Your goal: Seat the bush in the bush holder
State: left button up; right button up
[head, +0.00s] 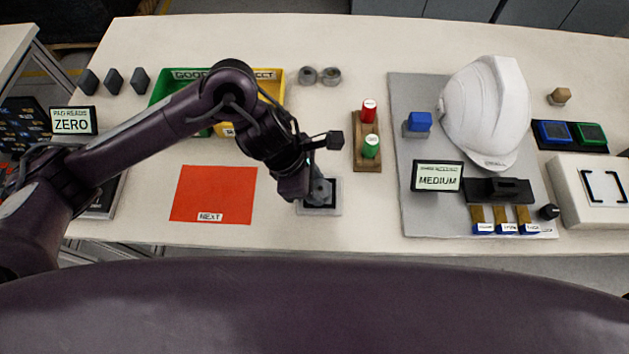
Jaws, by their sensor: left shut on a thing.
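The bush holder (334,209) appears to be a low grey square block with a dark inner area, near the table's front edge. My left gripper (319,192) points down over this block and is shut on a small grey piece, which I take to be the bush. The fingers and hand mostly hide the piece, so I cannot tell whether it is inside the holder or just above it. Two round grey ring-like pieces, at left (308,75) and right (330,76), stand at the back of the table. My right gripper is not in view.
A red mat (212,190) marked NEXT lies left of the holder. A wooden stand (359,161) with red and green pieces is behind right. A grey board (408,210) with a white helmet (487,112) is at right. Green and yellow bins sit behind my arm.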

pick_arm(q)
jog(key=o, duration=0.9)
jog(key=v, duration=0.7)
jog(key=shift+a+r+p, duration=0.2)
jog(key=shift+r+p, duration=0.1)
jog(key=shift+r, duration=0.05)
